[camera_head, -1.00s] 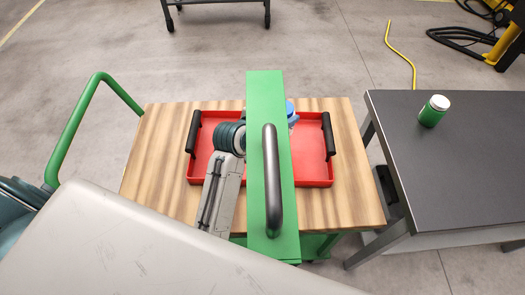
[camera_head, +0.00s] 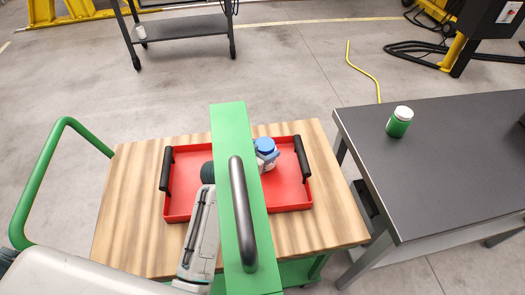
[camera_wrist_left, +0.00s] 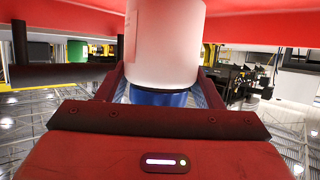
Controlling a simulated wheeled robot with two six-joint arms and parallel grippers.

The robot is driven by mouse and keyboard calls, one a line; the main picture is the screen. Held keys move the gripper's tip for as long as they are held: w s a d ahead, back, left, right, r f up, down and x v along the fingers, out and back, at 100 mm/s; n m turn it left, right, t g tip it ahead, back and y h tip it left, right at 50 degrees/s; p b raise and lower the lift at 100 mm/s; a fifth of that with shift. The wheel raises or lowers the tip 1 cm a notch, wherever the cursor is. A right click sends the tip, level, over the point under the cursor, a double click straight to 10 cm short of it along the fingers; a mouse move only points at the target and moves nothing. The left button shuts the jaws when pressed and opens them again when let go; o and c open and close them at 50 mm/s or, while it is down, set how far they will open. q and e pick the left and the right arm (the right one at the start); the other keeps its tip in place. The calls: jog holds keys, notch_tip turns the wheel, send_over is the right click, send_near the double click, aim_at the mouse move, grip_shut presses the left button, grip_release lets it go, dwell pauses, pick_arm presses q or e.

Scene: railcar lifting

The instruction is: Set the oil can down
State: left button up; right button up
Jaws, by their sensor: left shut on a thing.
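The oil can has a blue cap (camera_head: 265,146) and a white body (camera_wrist_left: 163,40). It is in the red tray (camera_head: 292,192), near its far side, just right of the green bar. My left gripper (camera_wrist_left: 162,78) is shut on the can, with dark red fingers either side of it near the blue end. In the head view my left gripper (camera_head: 268,158) is partly hidden behind the green bar. The can looks upright with its white end close to the tray. I cannot tell whether it touches. My right gripper is not in view.
The tray has two black handles and lies on a wooden-topped green cart (camera_head: 125,205). A green bar (camera_head: 228,130) with a grey handle crosses in front. A dark table (camera_head: 435,165) at right holds a green jar with a white lid (camera_head: 399,122). The tray's right part is clear.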

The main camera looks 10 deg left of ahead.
pick_arm(q)
jog(key=shift+f, duration=0.45)
jog(key=o, duration=1.2)
jog(key=b+v, duration=0.1)
jog(key=v, duration=1.1)
